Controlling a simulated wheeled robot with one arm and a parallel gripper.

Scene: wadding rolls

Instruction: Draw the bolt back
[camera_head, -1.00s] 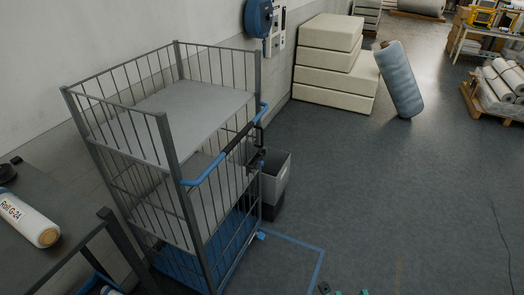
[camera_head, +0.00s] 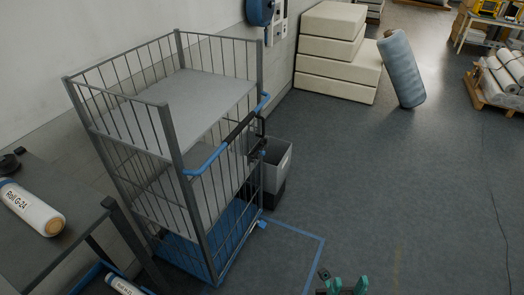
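A grey wire roll cage (camera_head: 172,135) with shelves stands at the left, against the wall. Its front has a blue bar with a black grip (camera_head: 238,132). A dark latch fitting (camera_head: 256,150), which looks like the bolt, sits at the right end of this bar. It is small, and its exact position cannot be told. My gripper (camera_head: 347,287) shows only partly at the bottom edge, as two teal fingers with a gap between them. It appears empty and is well apart from the latch, lower and to the right.
A grey bin (camera_head: 276,165) stands close behind the latch side of the cage. A table with a white roll (camera_head: 32,208) is at the lower left. Cream foam blocks (camera_head: 335,65) and a leaning blue roll (camera_head: 402,70) stand farther back.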

